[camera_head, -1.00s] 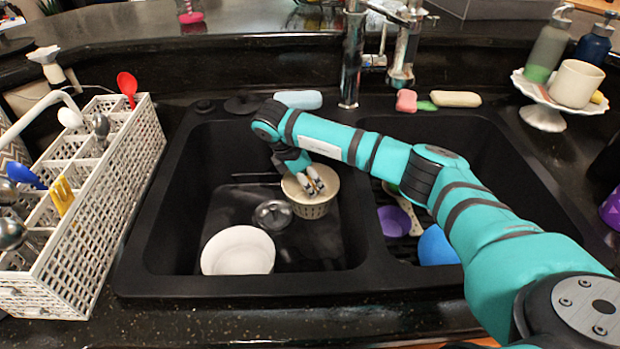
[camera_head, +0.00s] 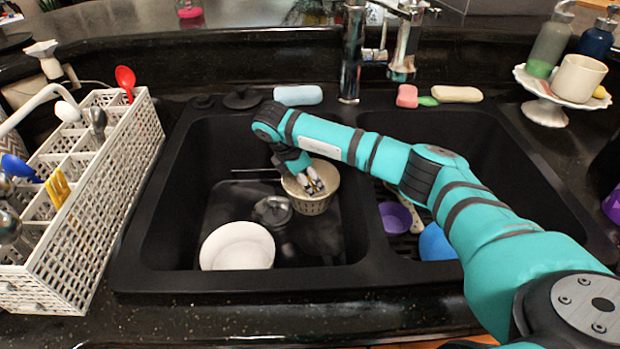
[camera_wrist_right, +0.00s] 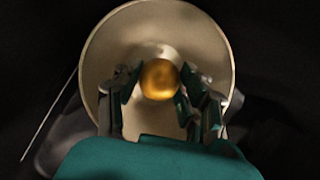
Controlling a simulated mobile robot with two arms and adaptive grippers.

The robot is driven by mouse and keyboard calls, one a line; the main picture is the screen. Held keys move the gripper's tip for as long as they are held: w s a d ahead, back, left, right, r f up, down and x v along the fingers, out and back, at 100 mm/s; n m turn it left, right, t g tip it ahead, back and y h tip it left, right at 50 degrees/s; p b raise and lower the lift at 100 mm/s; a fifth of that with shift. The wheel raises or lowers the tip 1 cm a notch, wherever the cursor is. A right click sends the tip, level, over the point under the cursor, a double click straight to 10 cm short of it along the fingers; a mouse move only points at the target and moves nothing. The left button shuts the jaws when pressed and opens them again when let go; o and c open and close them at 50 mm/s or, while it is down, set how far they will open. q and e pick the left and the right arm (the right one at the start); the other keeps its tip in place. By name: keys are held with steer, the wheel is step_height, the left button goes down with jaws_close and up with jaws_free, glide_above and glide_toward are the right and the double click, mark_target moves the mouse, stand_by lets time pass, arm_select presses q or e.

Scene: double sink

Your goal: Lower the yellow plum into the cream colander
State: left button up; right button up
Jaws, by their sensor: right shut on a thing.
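The cream colander (camera_head: 316,203) stands in the left basin of the black sink, near its right wall. My right gripper (camera_head: 313,185) reaches down into the colander's mouth. In the right wrist view the right gripper (camera_wrist_right: 160,82) is shut on the yellow plum (camera_wrist_right: 160,78), one finger on each side of it. The cream colander (camera_wrist_right: 105,45) spreads round behind the plum there. I cannot tell whether the plum touches the colander's bottom. In the head view the plum is hidden by the fingers. My left gripper is not in view.
A white plate or bowl (camera_head: 238,247) and a shiny metal item (camera_head: 272,210) lie in the left basin. The right basin holds a purple bowl (camera_head: 396,217) and a blue item (camera_head: 436,244). A white cutlery basket (camera_head: 90,215) stands left of the sink.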

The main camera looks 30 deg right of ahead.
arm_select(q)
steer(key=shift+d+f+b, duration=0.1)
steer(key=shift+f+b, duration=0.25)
arm_select(e)
steer(key=shift+f, duration=0.6)
steer(key=o, duration=1.2)
steer(key=shift+r, duration=0.1)
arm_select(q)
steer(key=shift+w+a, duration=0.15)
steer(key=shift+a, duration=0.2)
arm_select(e)
steer(key=shift+v, duration=4)
